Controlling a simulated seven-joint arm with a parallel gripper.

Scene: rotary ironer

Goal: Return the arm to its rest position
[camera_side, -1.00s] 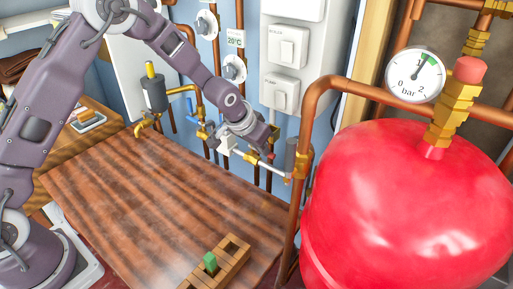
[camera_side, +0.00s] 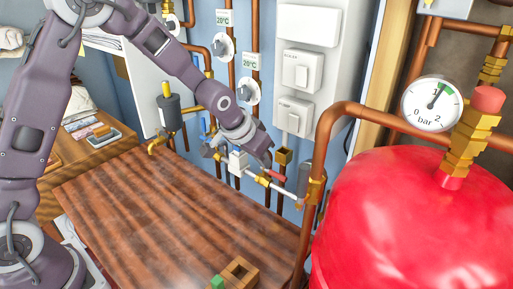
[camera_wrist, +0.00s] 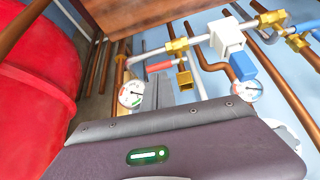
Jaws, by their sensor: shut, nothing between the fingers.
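My purple-grey arm reaches from the left over the wooden bench in the side view. My gripper (camera_side: 266,161) points down and right beside the wall pipework, close to a red valve handle (camera_side: 277,175). From this angle I cannot tell whether it touches the handle. In the wrist view the narrow grey fingers (camera_wrist: 156,92) are together with nothing held. The red handle (camera_wrist: 159,67) shows just beyond them, on the pipe with brass fittings. The fingertips are small and partly hidden in the side view.
The red tank (camera_side: 415,225) and a copper pipe (camera_side: 313,165) stand to the right. A pressure gauge (camera_side: 431,104) sits above the tank. White switch boxes (camera_side: 303,70) are on the wall. A wooden holder (camera_side: 239,272) with a green block lies at the front; the bench (camera_side: 165,205) is otherwise largely clear.

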